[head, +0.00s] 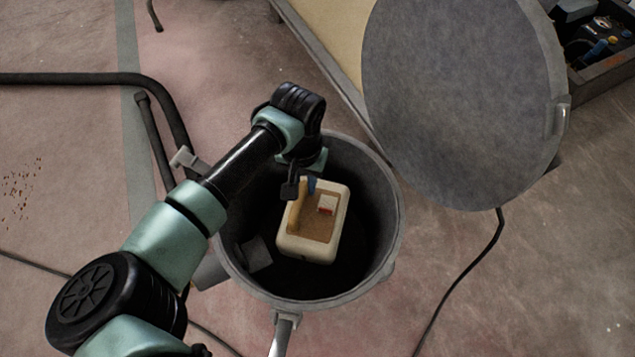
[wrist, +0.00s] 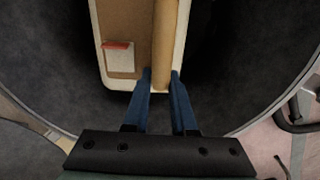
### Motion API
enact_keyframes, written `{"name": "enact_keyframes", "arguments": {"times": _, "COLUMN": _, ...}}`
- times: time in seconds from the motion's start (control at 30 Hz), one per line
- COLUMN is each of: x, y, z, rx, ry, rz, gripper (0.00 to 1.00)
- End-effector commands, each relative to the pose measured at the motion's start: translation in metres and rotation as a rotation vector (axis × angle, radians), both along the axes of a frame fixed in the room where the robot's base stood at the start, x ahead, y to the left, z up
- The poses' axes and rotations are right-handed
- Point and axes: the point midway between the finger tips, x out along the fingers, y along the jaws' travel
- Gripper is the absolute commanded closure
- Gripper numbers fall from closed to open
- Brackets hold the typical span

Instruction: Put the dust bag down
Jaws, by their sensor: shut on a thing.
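The dust bag (head: 322,228) is a cream-edged block with a tan-brown face, a raised tan bar and a small white label with a red stripe. It is inside the round mouth of a grey drum (head: 398,225), below the rim level as far as I can tell. My gripper (head: 308,185) reaches in over the drum's far left side. In the wrist view its blue fingers (wrist: 161,80) are shut on the end of the tan bar of the dust bag (wrist: 121,28). Whether the bag's underside touches the drum floor is hidden.
A large round grey lid (head: 460,100) stands open at the drum's upper right. A small grey piece (head: 256,252) lies in the drum's dark lower left. A black hose (head: 70,79) runs on the floor at left, a cable (head: 463,270) at right. An equipment box (head: 603,65) is top right.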

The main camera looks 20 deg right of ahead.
Motion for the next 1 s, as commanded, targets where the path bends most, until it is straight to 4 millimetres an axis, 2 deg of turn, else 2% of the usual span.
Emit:
{"name": "enact_keyframes", "arguments": {"times": 0.03, "x": 0.0, "y": -0.005, "z": -0.017, "rx": 0.001, "ry": 0.003, "rz": -0.024, "gripper": 1.0}}
{"name": "enact_keyframes", "arguments": {"times": 0.27, "x": -0.001, "y": -0.012, "z": -0.037, "rx": 0.006, "ry": 0.008, "rz": -0.074, "gripper": 1.0}}
{"name": "enact_keyframes", "arguments": {"times": 0.53, "x": -0.002, "y": -0.012, "z": -0.083, "rx": 0.005, "ry": 0.009, "rz": -0.072, "gripper": 1.0}}
{"name": "enact_keyframes", "arguments": {"times": 0.77, "x": -0.001, "y": -0.011, "z": -0.099, "rx": 0.005, "ry": 0.008, "rz": -0.073, "gripper": 1.0}}
{"name": "enact_keyframes", "arguments": {"times": 1.0, "x": -0.002, "y": -0.011, "z": -0.129, "rx": 0.006, "ry": 0.009, "rz": -0.071, "gripper": 1.0}}
